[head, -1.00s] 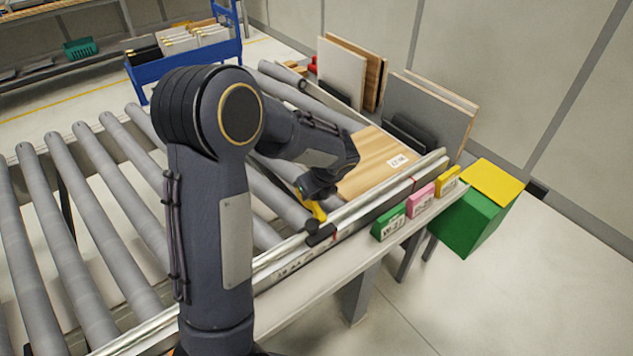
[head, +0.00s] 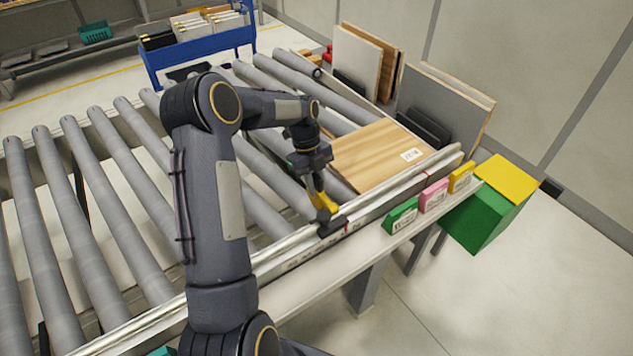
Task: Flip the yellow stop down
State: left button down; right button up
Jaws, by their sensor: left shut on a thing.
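The yellow stop (head: 323,201) stands on a dark base (head: 331,224) at the conveyor's near side rail. It looks raised and leans a little to the left at its top. My left gripper (head: 317,184) comes down on its upper part from above and is shut on it. The fingertips are small and partly hidden in this view. My right gripper is not in view.
A wooden board (head: 378,155) lies on the rollers just right of the stop. Green (head: 401,215), pink (head: 434,195) and yellow (head: 461,177) label blocks line the ledge. A green box (head: 482,215) with a yellow top stands beyond. The rollers at left are clear.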

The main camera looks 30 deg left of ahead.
aim_at(313, 173)
pick_arm(q)
jog(key=shift+f, duration=0.2)
dwell(0.4)
jog(key=c, duration=1.4)
grip_release()
jog(key=shift+a+r, duration=0.1)
jog(key=b+v, duration=0.2)
jog(key=v, duration=0.4)
jog(key=shift+w+a, duration=0.15)
jog(key=shift+a, duration=0.05)
jog(key=shift+a+r, duration=0.2)
jog(key=shift+r, duration=0.5)
jog(key=shift+d+f, duration=0.1)
